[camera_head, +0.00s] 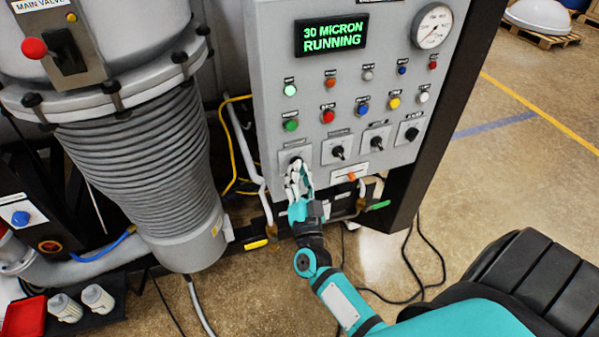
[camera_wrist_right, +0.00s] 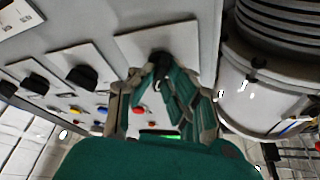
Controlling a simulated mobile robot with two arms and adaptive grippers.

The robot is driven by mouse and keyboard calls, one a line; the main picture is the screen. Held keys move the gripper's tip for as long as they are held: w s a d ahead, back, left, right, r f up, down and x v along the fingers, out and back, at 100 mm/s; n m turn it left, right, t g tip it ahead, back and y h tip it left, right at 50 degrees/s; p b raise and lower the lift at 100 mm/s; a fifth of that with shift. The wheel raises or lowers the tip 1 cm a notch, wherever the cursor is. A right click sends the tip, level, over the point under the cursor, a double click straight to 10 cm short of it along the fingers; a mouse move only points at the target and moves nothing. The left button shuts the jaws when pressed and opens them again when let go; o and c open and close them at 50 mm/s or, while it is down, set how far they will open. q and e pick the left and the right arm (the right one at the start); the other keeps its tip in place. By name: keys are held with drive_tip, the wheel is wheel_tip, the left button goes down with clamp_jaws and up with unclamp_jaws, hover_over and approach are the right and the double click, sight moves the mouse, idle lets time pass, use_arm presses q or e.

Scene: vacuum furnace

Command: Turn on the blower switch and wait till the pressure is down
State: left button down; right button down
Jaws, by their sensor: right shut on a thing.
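The grey control panel (camera_head: 268,85) has a lit display (camera_head: 331,36) that reads "30 MICRON RUNNING". A row of black rotary switches on white plates runs along its lower part. My right gripper (camera_head: 297,176) is at the leftmost switch of this row and shut on its knob. In the right wrist view, the fingers (camera_wrist_right: 160,82) close around this black switch (camera_wrist_right: 160,58), whose white plate shows behind. Its label is too small to read. A round pressure gauge (camera_head: 433,26) sits at the panel's top right; its needle is hard to read. My left gripper is not in view.
Several coloured buttons and lamps (camera_head: 363,108) sit above the switches. A ribbed grey column (camera_head: 145,180) with a red-knobbed main valve (camera_head: 55,45) stands left of the panel. Black cables (camera_head: 420,270) lie on the floor. Open floor (camera_head: 510,160) extends to the right.

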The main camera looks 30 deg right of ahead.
drive_tip(key=shift+r, duration=0.2)
drive_tip(key=c, duration=1.4)
unclamp_jaws()
drive_tip(key=shift+f, duration=0.1)
drive_tip(key=v, duration=1.2)
drive_tip(key=shift+w, duration=0.1)
drive_tip(key=shift+f, duration=0.1)
